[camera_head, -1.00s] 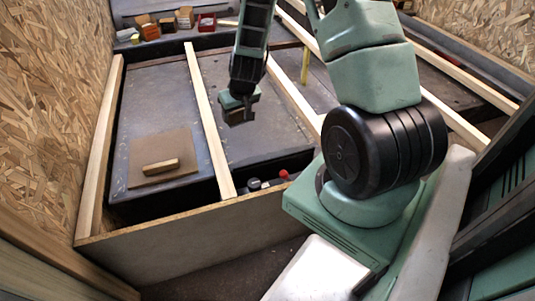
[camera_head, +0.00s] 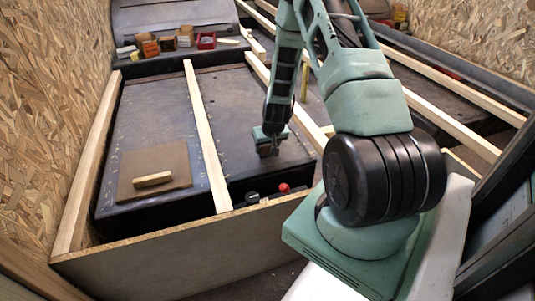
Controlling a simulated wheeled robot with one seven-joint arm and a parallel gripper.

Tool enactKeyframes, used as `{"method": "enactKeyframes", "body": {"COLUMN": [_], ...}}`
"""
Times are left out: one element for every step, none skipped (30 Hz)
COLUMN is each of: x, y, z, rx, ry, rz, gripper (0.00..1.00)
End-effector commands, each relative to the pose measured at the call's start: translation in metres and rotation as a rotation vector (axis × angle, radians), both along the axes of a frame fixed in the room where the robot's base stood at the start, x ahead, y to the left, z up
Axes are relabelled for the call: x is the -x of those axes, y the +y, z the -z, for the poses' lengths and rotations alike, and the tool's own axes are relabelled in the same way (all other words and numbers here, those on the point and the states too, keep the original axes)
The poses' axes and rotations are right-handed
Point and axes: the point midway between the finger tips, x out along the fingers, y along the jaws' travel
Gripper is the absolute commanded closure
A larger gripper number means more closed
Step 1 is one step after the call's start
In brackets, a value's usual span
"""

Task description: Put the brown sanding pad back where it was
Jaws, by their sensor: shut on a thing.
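My gripper (camera_head: 267,147) is over the dark panel (camera_head: 250,100) to the right of the middle wooden slat. It is shut on a small brown block, which I take to be the brown sanding pad (camera_head: 266,151). Only a small part of the pad shows beneath the jaws. I cannot tell whether the pad touches the panel or hangs just above it.
A brown square board (camera_head: 172,166) with a light wooden block (camera_head: 153,180) lies on the left panel. Several small blocks and a red box (camera_head: 206,41) stand at the back. Wooden slats (camera_head: 207,140) divide the panels. Dark and red knobs (camera_head: 284,188) sit at the front edge.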

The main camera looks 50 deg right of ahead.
Motion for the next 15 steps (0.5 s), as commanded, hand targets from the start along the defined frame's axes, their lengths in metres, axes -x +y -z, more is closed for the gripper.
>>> {"method": "enactKeyframes", "body": {"x": [0.001, 0.000, 0.000, 0.000, 0.000, 0.000, 0.000, 0.000, 0.000, 0.000, 0.000, 0.000, 0.000, 0.000, 0.000], "y": [0.001, 0.001, 0.001, 0.001, 0.001, 0.000, 0.000, 0.000, 0.000, 0.000, 0.000, 0.000, 0.000, 0.000, 0.000], "z": [0.012, 0.017, 0.022, 0.025, 0.027, 0.028, 0.027, 0.026, 0.026, 0.026, 0.026, 0.026, 0.026, 0.027, 0.029], "rx": [-0.003, -0.002, -0.002, -0.002, -0.002, -0.001, -0.001, -0.001, -0.001, 0.000, -0.001, -0.001, -0.001, -0.001, -0.001], "ry": [0.002, 0.002, 0.002, 0.002, 0.001, 0.000, 0.000, 0.000, 0.000, 0.000, 0.000, 0.000, 0.000, 0.000, 0.001], "rz": [0.001, 0.000, 0.000, 0.000, 0.000, 0.000, 0.000, 0.000, 0.000, 0.000, 0.000, 0.000, 0.000, 0.000, -0.001], "gripper": [0.75, 0.75, 0.75, 0.75, 0.75, 0.75, 0.75, 0.75, 0.75, 0.75, 0.75, 0.75, 0.75, 0.75, 0.75]}}
